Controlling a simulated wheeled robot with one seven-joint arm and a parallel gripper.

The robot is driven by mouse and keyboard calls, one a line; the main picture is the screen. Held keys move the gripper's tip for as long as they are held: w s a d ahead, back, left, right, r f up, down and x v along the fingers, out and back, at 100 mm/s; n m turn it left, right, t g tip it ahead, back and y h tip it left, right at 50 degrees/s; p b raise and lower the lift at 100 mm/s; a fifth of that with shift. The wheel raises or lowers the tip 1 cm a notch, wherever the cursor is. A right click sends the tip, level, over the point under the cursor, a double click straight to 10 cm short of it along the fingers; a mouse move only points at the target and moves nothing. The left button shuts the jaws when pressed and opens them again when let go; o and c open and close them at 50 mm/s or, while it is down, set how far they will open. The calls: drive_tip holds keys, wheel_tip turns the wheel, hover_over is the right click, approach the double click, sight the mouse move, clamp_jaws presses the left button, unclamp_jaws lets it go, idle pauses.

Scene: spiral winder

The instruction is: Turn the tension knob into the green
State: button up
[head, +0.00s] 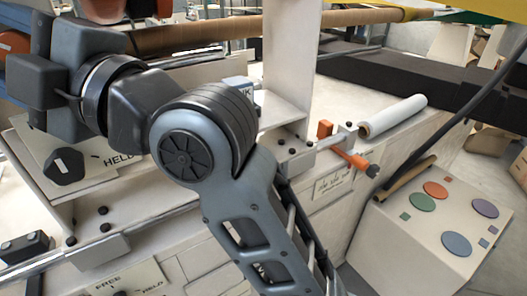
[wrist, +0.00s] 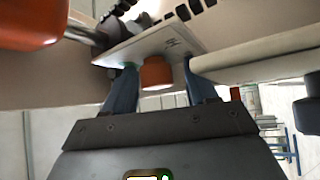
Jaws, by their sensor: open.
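In the wrist view an orange knob (wrist: 156,74) sticks out from a pale plate (wrist: 165,42) with dark marks; I take it for the tension knob. A small green patch shows on the plate, partly behind the left finger. My gripper (wrist: 162,88) is open, with one blue-grey finger on each side of the knob and a gap visible on both sides. I cannot tell how deep the knob sits between the fingers or where its pointer stands. In the head view my arm covers this area; knob and fingertips are hidden.
A large orange rounded part (wrist: 30,22) is close at the wrist view's upper left, and a pale roller (wrist: 255,66) is on the right. In the head view a black knob (head: 64,166) sits on a plate marked HELD, and a coloured-button panel (head: 400,240) stands at right.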

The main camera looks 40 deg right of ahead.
drive_tip(key=n+g+p, duration=0.1)
drive_tip(key=p, duration=0.2)
drive_tip(key=n+g+h+p, duration=0.1)
drive_tip(key=n+p, duration=0.1)
drive_tip(key=p, duration=0.1)
drive_tip(key=n+g+h+p, duration=0.1)
drive_tip(key=n+p, duration=0.1)
drive_tip(key=p, duration=0.1)
drive_tip(key=shift+r+g+p, duration=0.35)
drive_tip(key=shift+g+p, duration=0.05)
drive_tip(key=f+b+v, duration=0.1)
drive_tip(key=b+v, duration=0.1)
drive_tip(key=v, duration=0.6)
drive_tip(key=s+d+f+m+t+h, duration=0.1)
drive_tip(key=s+d+f+m+h, duration=0.3)
drive_tip(key=f+m, duration=0.6)
drive_tip(key=s+d+f+m+t+h, duration=0.2)
drive_tip(key=s+d+f+m+h, duration=0.3)
drive_tip(key=s+d+f+m, duration=0.3)
drive_tip(key=shift+s+d+f+m, duration=0.15)
drive_tip(key=shift+s+f+m, duration=0.25)
drive_tip(key=shift+f+m, duration=0.75)
drive_tip(key=shift+r, duration=0.1)
